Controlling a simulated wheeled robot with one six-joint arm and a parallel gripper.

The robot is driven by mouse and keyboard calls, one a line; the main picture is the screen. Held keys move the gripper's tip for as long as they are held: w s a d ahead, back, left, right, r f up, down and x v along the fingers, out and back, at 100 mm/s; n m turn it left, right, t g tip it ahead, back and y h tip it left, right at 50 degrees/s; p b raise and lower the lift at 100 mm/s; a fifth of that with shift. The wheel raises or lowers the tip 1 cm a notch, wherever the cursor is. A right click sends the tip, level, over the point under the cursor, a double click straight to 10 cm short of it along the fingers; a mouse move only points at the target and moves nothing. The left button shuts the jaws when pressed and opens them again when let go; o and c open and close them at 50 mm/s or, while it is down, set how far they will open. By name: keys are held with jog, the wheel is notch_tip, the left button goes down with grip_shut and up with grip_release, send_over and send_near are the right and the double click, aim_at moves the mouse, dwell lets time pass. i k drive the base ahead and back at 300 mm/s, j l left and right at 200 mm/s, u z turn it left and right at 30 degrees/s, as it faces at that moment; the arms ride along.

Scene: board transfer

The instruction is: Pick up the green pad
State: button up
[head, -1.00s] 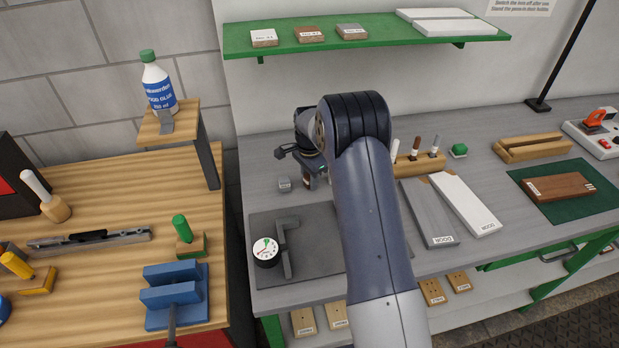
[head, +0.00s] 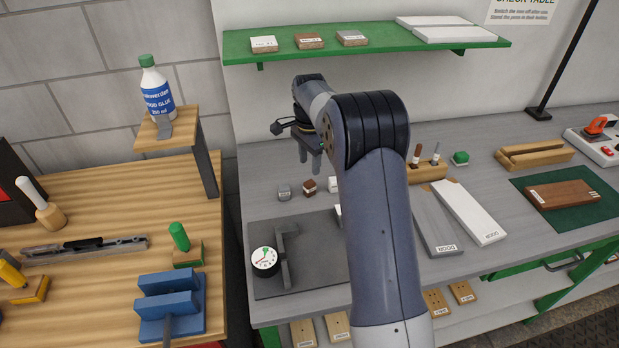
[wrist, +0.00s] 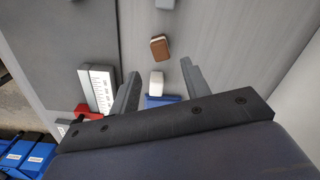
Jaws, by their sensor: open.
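A small green block (head: 460,158), which looks like the green pad, sits on the grey bench behind the two long boards, right of the wooden holder. It does not show in the wrist view. My gripper (head: 310,158) is open and empty above the back left of the bench, well left of the green pad. In the wrist view my gripper (wrist: 161,82) has its fingers apart, with a small white block (wrist: 156,82) seen between them, apparently below. A brown block (wrist: 159,47) and a grey block (wrist: 165,3) lie in line with it.
A wooden holder (head: 428,171) with upright pens stands between my arm and the green pad. A grey board (head: 436,225) and a white board (head: 470,215) lie in front. A green mat (head: 520,181) carries a brown board. A green shelf (head: 240,45) hangs above.

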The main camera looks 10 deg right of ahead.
aim_at(459, 159)
jog(key=l+z, duration=0.15)
jog(key=z, duration=0.8)
jog(key=j+z, duration=0.15)
jog(key=z, duration=0.2)
